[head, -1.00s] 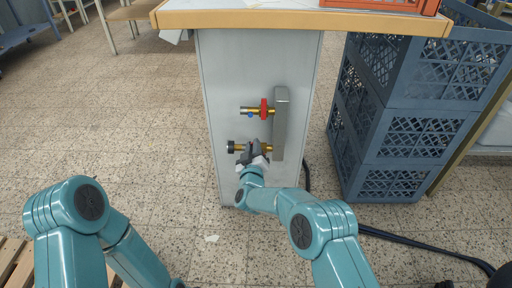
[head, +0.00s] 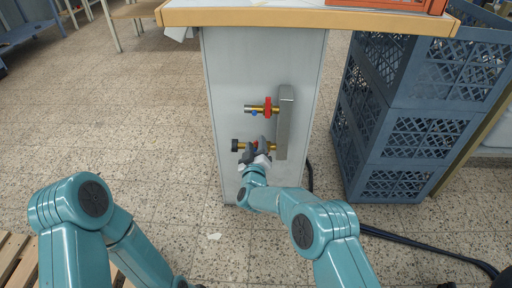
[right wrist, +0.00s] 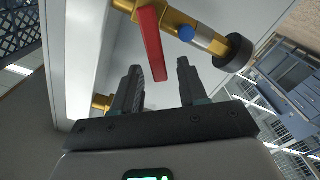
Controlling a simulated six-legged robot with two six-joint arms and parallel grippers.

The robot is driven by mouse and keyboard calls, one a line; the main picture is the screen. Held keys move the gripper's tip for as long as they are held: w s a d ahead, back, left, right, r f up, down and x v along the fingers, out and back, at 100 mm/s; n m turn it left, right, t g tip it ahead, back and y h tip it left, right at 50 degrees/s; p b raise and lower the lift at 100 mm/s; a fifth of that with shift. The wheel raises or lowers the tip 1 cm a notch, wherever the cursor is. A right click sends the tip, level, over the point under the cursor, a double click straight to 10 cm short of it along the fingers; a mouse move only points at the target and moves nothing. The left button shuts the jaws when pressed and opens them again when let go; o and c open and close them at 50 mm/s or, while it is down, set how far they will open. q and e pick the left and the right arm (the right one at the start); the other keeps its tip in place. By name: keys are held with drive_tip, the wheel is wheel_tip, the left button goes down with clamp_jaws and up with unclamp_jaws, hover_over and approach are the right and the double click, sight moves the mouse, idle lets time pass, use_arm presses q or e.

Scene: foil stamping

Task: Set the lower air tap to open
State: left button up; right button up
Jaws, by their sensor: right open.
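The lower air tap (head: 241,146) is a brass pipe with a black end cap, fixed to a grey upright manifold bar (head: 284,122) on the cabinet's side. My right gripper (head: 256,152) is at this tap and hides its middle. In the right wrist view, a brass tap with a black cap (right wrist: 233,53), apparently the lower one, has a red lever (right wrist: 152,45) crosswise to its pipe. My right gripper (right wrist: 160,83) is open there. The lever's free end shows in line with the gap between the fingertips; I cannot tell whether they touch. My left gripper is out of view.
The upper tap (head: 254,108) has a red lever (head: 267,104) and sits above my right gripper. Stacked blue crates (head: 400,125) stand right of the cabinet (head: 225,80). Dark hoses (head: 410,238) lie on the floor there. The tiled floor left of the cabinet is clear.

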drive_tip(key=shift+s, duration=0.1)
drive_tip(key=shift+s+r, duration=0.1)
drive_tip(key=shift+s, duration=0.25)
drive_tip(key=s+p, duration=0.5)
drive_tip(key=s, duration=1)
drive_tip(key=shift+s, duration=0.25)
